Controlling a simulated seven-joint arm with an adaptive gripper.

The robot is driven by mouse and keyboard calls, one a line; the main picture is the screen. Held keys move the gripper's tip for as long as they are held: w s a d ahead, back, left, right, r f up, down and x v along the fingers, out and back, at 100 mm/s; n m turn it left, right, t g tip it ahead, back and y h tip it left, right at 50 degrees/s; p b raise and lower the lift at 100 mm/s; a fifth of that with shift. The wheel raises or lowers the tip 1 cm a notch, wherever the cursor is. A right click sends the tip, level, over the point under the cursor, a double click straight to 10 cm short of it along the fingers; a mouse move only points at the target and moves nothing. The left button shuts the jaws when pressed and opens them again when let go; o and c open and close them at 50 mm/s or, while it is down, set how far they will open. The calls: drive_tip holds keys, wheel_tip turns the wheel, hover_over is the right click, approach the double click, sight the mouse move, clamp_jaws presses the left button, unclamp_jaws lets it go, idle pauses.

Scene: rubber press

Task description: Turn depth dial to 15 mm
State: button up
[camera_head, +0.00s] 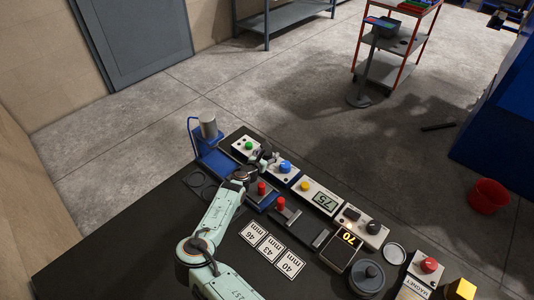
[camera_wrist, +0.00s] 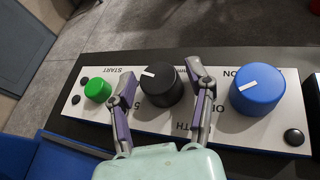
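The black dial (camera_wrist: 162,86) sits on a white panel (camera_wrist: 68,108), between a green button (camera_wrist: 98,89) and a blue knob (camera_wrist: 257,92). A short white mark shows on the dial's upper left edge in the wrist view. My gripper (camera_wrist: 161,76) is open, with one finger on each side of the dial. I cannot tell whether the fingers touch it. In the head view my gripper (camera_head: 264,160) is at the panel, and the dial is hard to make out.
The blue knob stands close right of my right finger. A black button (camera_wrist: 293,137) is at the panel's right end. A blue stand (camera_head: 212,160) is left of the panel.

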clamp_jaws()
drive_tip(key=shift+w+a+m+g+h, duration=0.15)
drive_tip(key=shift+m+g+h, duration=0.55)
drive_tip(key=shift+m+h, duration=0.45)
drive_tip(key=shift+m+g+h, duration=0.75)
drive_tip(key=shift+m+g, duration=0.05)
drive_tip(key=shift+m, duration=0.25)
drive_tip(key=shift+o, duration=2.3)
unclamp_jaws()
